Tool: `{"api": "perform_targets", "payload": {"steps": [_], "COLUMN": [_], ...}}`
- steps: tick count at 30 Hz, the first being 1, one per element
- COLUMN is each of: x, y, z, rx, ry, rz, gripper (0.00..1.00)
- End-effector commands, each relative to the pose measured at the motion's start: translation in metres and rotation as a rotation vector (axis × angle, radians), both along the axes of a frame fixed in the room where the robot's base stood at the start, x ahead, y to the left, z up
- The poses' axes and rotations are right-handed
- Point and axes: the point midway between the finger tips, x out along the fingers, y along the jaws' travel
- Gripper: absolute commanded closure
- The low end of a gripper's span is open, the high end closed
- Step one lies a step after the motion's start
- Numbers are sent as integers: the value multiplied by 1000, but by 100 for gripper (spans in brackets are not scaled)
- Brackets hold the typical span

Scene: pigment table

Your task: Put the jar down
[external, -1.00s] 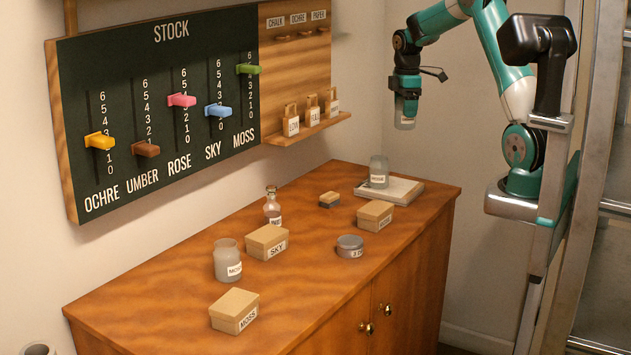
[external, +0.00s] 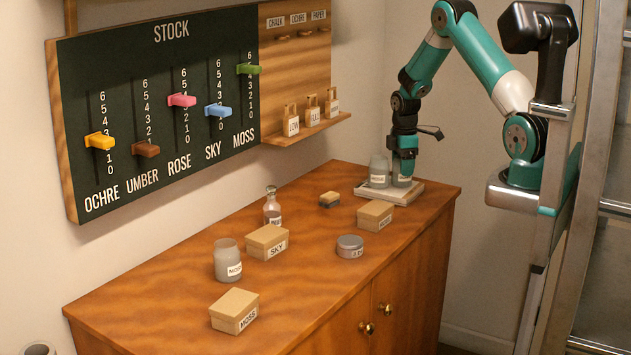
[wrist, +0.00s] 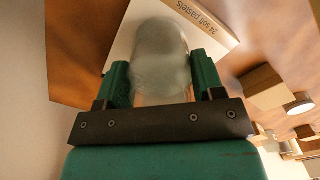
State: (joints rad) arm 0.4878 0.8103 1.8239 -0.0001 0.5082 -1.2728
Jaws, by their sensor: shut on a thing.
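My gripper (external: 404,168) points down at the far right end of the cabinet top, shut on a grey glass jar (external: 402,181). The jar is upright, low over or on a pale flat box (external: 390,199); I cannot tell if its base touches. In the wrist view my gripper (wrist: 160,80) has green fingers on both sides of a cloudy jar (wrist: 160,50). Another labelled grey jar (external: 378,168) stands on the box just left of the held one, very close to it. The box's side in the wrist view reads "24 soft pastels" (wrist: 207,14).
A bottle (external: 272,208), the SKY box (external: 265,241), another jar (external: 228,262) and the MOSS box (external: 234,310) stand further left. Bare wood lies between them.

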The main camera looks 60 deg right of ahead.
Motion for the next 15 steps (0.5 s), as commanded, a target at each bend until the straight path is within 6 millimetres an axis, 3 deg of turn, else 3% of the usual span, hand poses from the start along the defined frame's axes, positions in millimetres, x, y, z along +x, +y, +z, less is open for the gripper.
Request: {"api": "perform_targets", "payload": {"steps": [8, 9, 11, 15], "x": [0, 0, 0, 0], "y": [0, 0, 0, 0], "z": [-4, -2, -2, -2], "rx": [-1, -1, -1, -1], "ry": [-1, -1, -1, -1], "rz": [0, 0, 0, 0], "gripper": [64, 29, 15, 13]}}
